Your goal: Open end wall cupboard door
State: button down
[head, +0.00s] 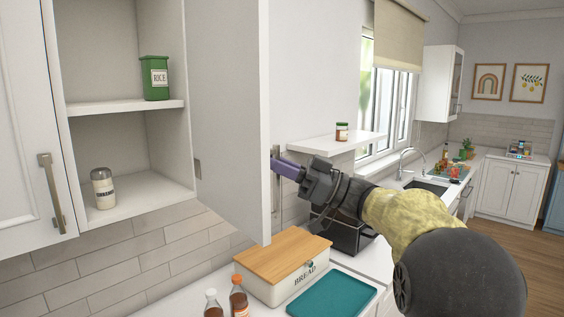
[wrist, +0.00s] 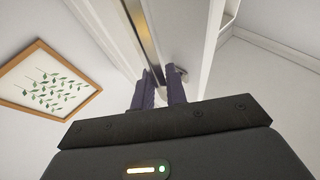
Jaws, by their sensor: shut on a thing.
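The white wall cupboard (head: 125,107) at the left of the head view has its right door (head: 230,100) swung well open, its edge towards me. The shelves inside are exposed. My gripper (head: 275,163) is on the outer face of this door, to its right, with its purple fingers shut on the door handle (head: 277,192). The wrist view shows the fingers (wrist: 160,85) closed around the brass-coloured handle (wrist: 143,32) beside the white door. The grip itself is partly hidden by the fingers.
A green rice tin (head: 154,78) and a labelled jar (head: 103,188) stand on the cupboard shelves. The left door (head: 25,120) is shut. Below are a bread box (head: 285,265), a teal board (head: 333,294) and two bottles (head: 239,297). A small shelf (head: 320,144) holds a jar.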

jog(key=shift+w+d+r+g, duration=0.15)
jog(key=shift+g, duration=0.25)
jog(key=c, duration=1.5)
grip_release()
jog(key=shift+c, duration=0.2)
jog(key=shift+o, duration=0.2)
jog(key=shift+w, duration=0.1)
jog(key=b+v, duration=0.6)
jog(key=v, duration=1.1)
jog(key=shift+f, duration=0.25)
